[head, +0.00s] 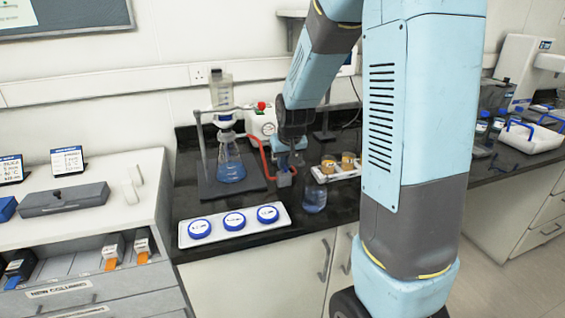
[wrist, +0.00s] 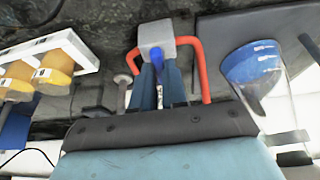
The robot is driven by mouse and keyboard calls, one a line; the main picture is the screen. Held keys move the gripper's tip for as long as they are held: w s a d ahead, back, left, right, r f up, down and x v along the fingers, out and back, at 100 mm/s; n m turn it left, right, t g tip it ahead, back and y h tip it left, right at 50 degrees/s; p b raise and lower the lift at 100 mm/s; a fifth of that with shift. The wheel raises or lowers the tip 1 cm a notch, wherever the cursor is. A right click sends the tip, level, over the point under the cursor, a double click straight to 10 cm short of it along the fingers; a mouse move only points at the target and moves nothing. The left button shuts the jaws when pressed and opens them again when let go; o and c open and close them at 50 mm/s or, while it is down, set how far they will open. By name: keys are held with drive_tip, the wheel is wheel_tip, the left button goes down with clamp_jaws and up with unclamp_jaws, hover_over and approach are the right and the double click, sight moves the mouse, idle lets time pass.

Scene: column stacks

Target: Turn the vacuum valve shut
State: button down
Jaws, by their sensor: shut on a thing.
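The vacuum valve is a small grey block (wrist: 157,33) on red tubing (wrist: 196,60) with a blue handle (wrist: 156,54). My gripper (wrist: 159,76) is shut on the blue handle, one finger on each side, just below the block in the wrist view. The fingers hide part of the handle, so its exact turn angle is hard to tell. In the head view my gripper (head: 286,166) reaches down over the counter, and the grey valve shows small beside the red tubing (head: 262,155).
A flask with blue liquid (head: 229,162) stands left of my gripper on a stand. Amber jars in a white rack (head: 343,174) stand right. A white pump (head: 259,121) stands behind.

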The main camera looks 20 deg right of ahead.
drive_tip(key=shift+s+f, duration=0.1)
drive_tip(key=c, duration=1.2)
unclamp_jaws()
drive_tip(key=shift+o, duration=0.2)
drive_tip(key=v, duration=1.3)
drive_tip(key=shift+r, duration=0.4)
drive_tip(key=s+r, duration=0.2)
drive_tip(key=s, duration=0.9)
drive_tip(key=s+r+t, duration=0.1)
drive_tip(key=s+r, duration=0.2)
drive_tip(key=s, duration=0.8)
drive_tip(key=shift+a+r, duration=0.25)
drive_tip(key=shift+a, duration=0.1)
